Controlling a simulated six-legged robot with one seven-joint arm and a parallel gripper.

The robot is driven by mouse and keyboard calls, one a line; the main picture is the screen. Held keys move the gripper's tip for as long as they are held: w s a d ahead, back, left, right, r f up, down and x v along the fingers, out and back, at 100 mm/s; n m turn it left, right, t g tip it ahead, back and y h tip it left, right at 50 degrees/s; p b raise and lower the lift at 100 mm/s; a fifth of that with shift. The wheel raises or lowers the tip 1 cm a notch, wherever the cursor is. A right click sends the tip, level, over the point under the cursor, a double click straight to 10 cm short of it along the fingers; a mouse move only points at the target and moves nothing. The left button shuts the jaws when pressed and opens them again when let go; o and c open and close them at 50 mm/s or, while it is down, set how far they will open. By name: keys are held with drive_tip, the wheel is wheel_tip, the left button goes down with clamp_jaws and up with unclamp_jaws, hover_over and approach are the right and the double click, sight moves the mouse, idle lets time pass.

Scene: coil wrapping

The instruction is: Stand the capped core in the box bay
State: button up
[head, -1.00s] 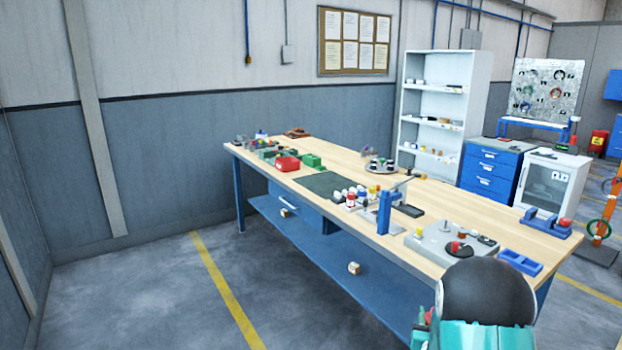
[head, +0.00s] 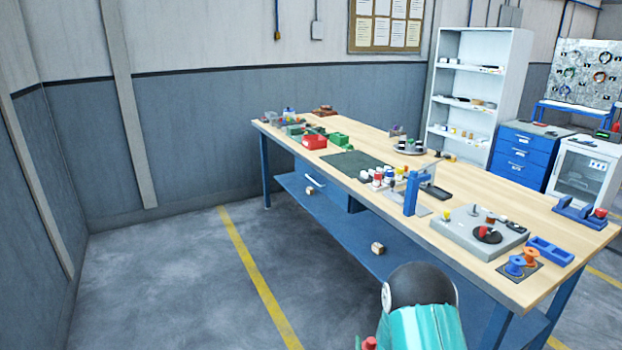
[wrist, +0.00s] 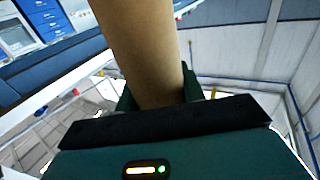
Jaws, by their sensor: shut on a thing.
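A plain brown cylindrical core (wrist: 142,45) fills the middle of the wrist view. My gripper (wrist: 158,88) is shut on it, with a dark green finger on each side. The core runs from the jaws out of the top of the picture, so its far end and any cap there are hidden. In the head view my teal and black arm shows at the bottom, but the core does not show clearly. A blue two-compartment tray (head: 549,251) sits on the bench's right end. I cannot tell whether it is the box bay.
The long wooden bench (head: 455,180) carries a grey fixture plate (head: 460,235), a blue upright stand (head: 411,194), a red bin (head: 314,142) and blue and orange spools (head: 515,265). A white shelf (head: 480,95) and blue drawers (head: 523,150) stand behind. The floor at left is clear.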

drive_tip(key=shift+s+f, duration=0.6)
drive_tip(key=shift+f, duration=0.05)
drive_tip(key=d+r+m+g+h, duration=0.1)
drive_tip(key=d+r+m+h, duration=0.3)
drive_tip(key=d, duration=0.6)
drive_tip(key=d+r+g+h, duration=0.1)
drive_tip(key=d+r+h, duration=0.1)
drive_tip(key=d+r, duration=0.65)
drive_tip(key=d+r+m+h, duration=0.2)
drive_tip(key=d+r+h, duration=0.1)
drive_tip(key=d, duration=1)
drive_tip(key=s+d+r+m+g+h, duration=0.3)
drive_tip(key=s+d+r, duration=0.5)
drive_tip(key=s+d, duration=0.3)
drive_tip(key=s+d+r+m+g+h, duration=0.3)
drive_tip(key=s+d+r, duration=0.5)
drive_tip(key=s+d, duration=0.4)
drive_tip(key=shift+d+m+g+h, duration=0.45)
drive_tip(key=shift+g+h, duration=0.15)
drive_tip(key=shift+g, duration=0.5)
